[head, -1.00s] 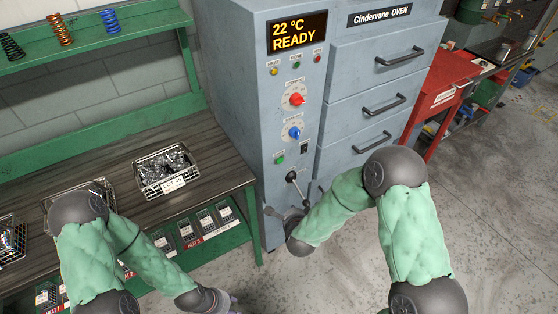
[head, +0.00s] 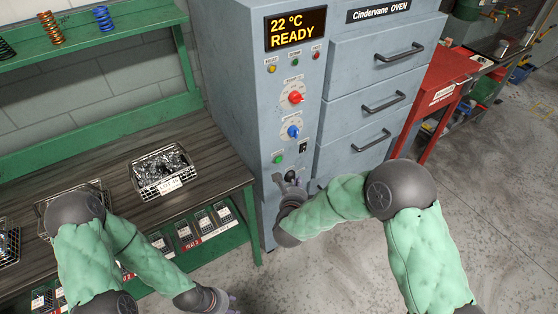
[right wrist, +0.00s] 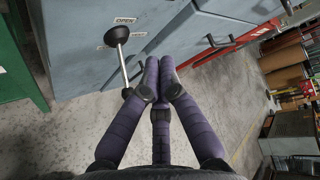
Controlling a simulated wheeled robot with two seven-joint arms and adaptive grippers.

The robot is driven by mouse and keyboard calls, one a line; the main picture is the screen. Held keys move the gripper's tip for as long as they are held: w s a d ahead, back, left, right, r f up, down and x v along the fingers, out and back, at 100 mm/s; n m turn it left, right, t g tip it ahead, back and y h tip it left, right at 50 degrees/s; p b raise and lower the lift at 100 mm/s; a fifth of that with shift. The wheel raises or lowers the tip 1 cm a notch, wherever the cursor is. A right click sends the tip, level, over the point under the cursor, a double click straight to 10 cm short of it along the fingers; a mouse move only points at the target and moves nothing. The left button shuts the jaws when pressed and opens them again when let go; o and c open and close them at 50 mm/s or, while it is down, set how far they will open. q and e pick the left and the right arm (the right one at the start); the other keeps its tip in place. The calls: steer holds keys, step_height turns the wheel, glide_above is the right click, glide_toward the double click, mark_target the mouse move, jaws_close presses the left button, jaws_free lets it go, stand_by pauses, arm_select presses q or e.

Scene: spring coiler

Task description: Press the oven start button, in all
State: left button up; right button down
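The grey oven (head: 232,80) stands at the centre of the head view, its display (head: 296,28) reading "22 °C READY". On its narrow front panel a green button (head: 278,159) sits low, below a red knob (head: 295,97) and a blue knob (head: 293,132). I cannot read its label. My left gripper (head: 226,300) is low in the head view, partly cut off.
A black switch (head: 303,147) sits right of the green button. Oven drawers with handles (head: 383,103) are to the right, then a red cart (head: 445,90). On the left, a workbench (head: 110,180) holds a wire basket (head: 161,170) of dark parts. Open floor lies at right.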

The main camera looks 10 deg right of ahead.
mark_target(279, 160)
steer(key=w+a, duration=0.3)
steer(key=w, duration=0.5)
steer(key=shift+b, duration=0.3)
steer(key=shift+w, duration=0.1)
stand_by(1.2)
steer(key=shift+w+a+b, duration=0.15)
steer(key=shift+w+b, duration=0.15)
steer(key=shift+w+a, duration=0.1)
steer(key=shift+w, duration=0.2)
stand_by(0.7)
steer(key=shift+s, duration=0.1)
steer(key=shift+s+d+b, duration=0.25)
steer(key=shift+s+b, duration=0.05)
steer(key=shift+s, duration=0.3)
steer(key=shift+s, duration=0.1)
